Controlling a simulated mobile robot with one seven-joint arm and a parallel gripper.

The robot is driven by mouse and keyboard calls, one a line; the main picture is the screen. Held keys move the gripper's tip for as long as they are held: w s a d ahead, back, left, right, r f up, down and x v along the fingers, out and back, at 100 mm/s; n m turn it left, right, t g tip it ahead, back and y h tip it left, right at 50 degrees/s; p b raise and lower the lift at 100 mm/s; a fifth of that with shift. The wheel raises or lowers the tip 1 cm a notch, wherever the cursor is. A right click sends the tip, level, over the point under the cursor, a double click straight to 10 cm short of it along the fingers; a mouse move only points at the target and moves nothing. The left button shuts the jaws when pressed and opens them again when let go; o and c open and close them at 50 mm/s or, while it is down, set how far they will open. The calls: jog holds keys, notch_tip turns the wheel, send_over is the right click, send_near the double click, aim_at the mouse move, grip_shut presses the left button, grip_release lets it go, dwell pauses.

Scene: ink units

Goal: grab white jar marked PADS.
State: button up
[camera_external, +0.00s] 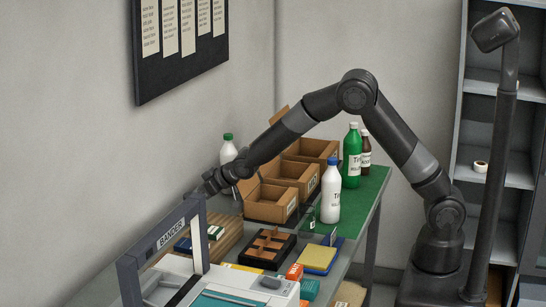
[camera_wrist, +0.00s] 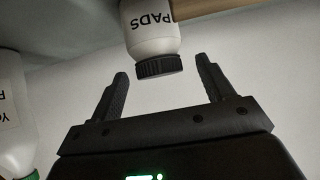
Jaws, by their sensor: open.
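The white jar marked PADS (camera_wrist: 150,32) shows upside down in the wrist view, with its black ribbed cap (camera_wrist: 158,67) toward my gripper. My gripper (camera_wrist: 163,70) is open, with one finger on each side of the cap and clear gaps between. In the external view my gripper (camera_external: 212,184) is at the far left end of the arm, near the wall. I cannot make out the jar in that view.
A white bottle with a green cap (camera_external: 228,152) stands close behind my gripper; a white labelled bottle also shows at the wrist view's left edge (camera_wrist: 12,110). Cardboard bins (camera_external: 270,208), a white bottle (camera_external: 330,195) and a green bottle (camera_external: 352,160) stand to the right.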

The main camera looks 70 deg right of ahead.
jog(key=shift+x, duration=1.6)
jog(key=shift+c, duration=0.3)
jog(key=shift+f, duration=0.1)
jog(key=c, duration=1.1)
